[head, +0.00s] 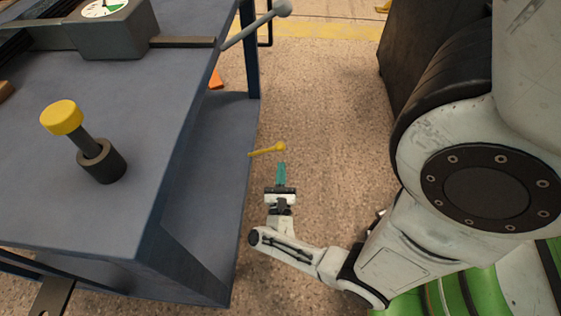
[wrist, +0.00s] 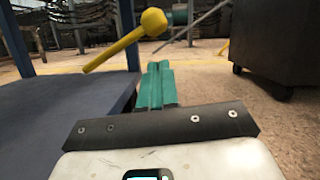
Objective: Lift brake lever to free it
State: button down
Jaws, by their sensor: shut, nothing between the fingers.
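The yellow brake lever (head: 267,150) with a ball end sticks out to the right from beside the blue bench, low over the floor. It also shows in the wrist view (wrist: 125,43), slanting up to its ball knob at the right. My gripper (head: 281,168) has teal fingers, shut and empty, just below the lever in the head view.
The blue bench (head: 60,215) fills the left, with a yellow-capped post (head: 62,117), a dial gauge box (head: 112,25) and a grey ball-ended lever (head: 255,25). A dark cabinet (wrist: 275,45) stands at the right. The floor (head: 320,110) between is clear.

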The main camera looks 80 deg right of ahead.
aim_at(268, 150)
jog(key=r, duration=0.1)
jog(key=d+r, duration=0.1)
jog(key=r, duration=0.1)
jog(key=shift+w+d, duration=0.15)
jog(key=shift+w, duration=0.05)
jog(key=shift+p, duration=0.3)
jog(key=shift+w+d+r+n+t, duration=0.2)
jog(key=shift+r+n+t, duration=0.2)
jog(key=shift+r, duration=0.35)
jog(key=shift+f, duration=0.1)
